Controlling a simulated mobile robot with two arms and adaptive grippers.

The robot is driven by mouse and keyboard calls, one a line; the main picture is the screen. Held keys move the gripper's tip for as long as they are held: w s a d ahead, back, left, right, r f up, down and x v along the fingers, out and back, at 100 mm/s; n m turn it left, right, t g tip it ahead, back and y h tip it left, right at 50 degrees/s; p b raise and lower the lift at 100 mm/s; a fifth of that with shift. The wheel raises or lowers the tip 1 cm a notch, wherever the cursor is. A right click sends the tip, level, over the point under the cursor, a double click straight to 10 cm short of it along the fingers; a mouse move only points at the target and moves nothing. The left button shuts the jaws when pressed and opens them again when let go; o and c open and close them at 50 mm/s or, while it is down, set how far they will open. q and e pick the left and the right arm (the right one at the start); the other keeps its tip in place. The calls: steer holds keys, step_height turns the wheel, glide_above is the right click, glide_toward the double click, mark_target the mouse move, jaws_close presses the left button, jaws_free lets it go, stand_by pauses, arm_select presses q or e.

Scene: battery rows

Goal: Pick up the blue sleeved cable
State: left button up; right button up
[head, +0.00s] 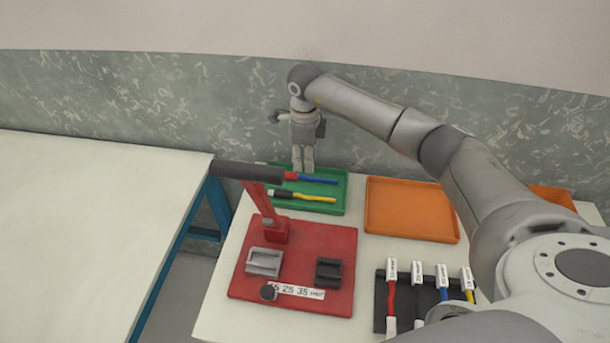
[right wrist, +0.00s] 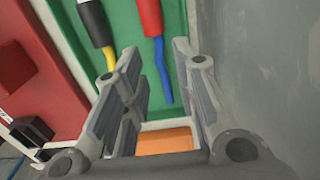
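A cable with a blue sleeve (head: 318,181) and a red end lies in the green tray (head: 338,206) at the back of the table. In the right wrist view the blue sleeve (right wrist: 161,70) shows between the two fingers, its red end (right wrist: 150,15) beyond them. My right gripper (head: 302,170) points down over the back part of this tray. It is open, with the fingers apart and nothing gripped; in the right wrist view the fingers (right wrist: 155,62) stand either side of the blue sleeve. I cannot tell their height above it. My left gripper is not in view.
A yellow cable (head: 313,197) with a black end lies beside the blue one. An orange tray (head: 412,232) stands to the right. A red press (head: 330,240) with a dark handle (head: 248,172) reaches near the green tray. A rack (head: 430,297) holds several labelled cables.

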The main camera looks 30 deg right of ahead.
mark_target(305, 176)
step_height(305, 176, down, 4)
steer(key=shift+s+f+p, duration=0.15)
steer(key=shift+p, duration=0.7)
steer(key=shift+f, duration=0.55)
jaws_close()
